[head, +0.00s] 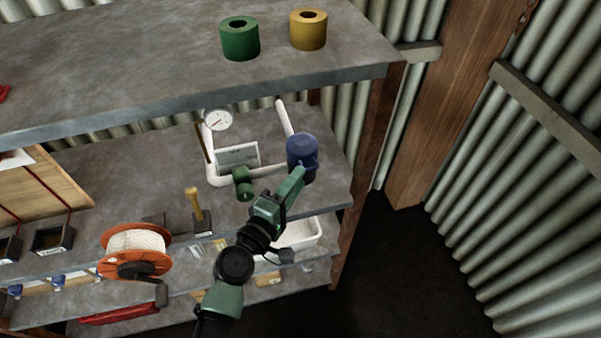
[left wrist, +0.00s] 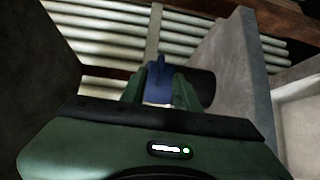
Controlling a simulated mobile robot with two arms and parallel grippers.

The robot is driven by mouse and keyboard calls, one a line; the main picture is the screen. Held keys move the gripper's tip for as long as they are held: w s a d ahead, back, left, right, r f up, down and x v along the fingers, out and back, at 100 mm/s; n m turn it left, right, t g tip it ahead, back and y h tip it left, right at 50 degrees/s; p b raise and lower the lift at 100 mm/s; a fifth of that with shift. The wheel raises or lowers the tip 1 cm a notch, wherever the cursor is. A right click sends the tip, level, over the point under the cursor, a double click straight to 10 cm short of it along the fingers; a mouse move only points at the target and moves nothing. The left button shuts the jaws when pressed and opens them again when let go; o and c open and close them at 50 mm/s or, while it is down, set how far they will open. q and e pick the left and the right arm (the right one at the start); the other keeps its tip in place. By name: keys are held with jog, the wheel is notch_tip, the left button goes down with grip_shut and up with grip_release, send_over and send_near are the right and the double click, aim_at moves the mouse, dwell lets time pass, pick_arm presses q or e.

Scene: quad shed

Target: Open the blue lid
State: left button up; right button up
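The blue lid (head: 302,143) is on top of a dark upright canister near the right end of the middle shelf. It looks closed. My left gripper (head: 298,177) reaches up to the near side of the lid. In the left wrist view, a blue upright part of the lid (left wrist: 158,78) stands between the two green fingertips (left wrist: 159,92) and about fills the gap. I cannot tell whether the fingers press on it. The dark canister (left wrist: 205,87) shows behind the right finger. My right gripper is in neither view.
White pipework with a gauge (head: 218,120) and a green valve (head: 242,183) stands just left of the canister. A wooden post (head: 372,150) is at right.

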pick_arm(q)
jog(key=shift+x, duration=1.15)
jog(key=shift+c, duration=0.3)
grip_shut()
jog(key=shift+f, duration=0.15)
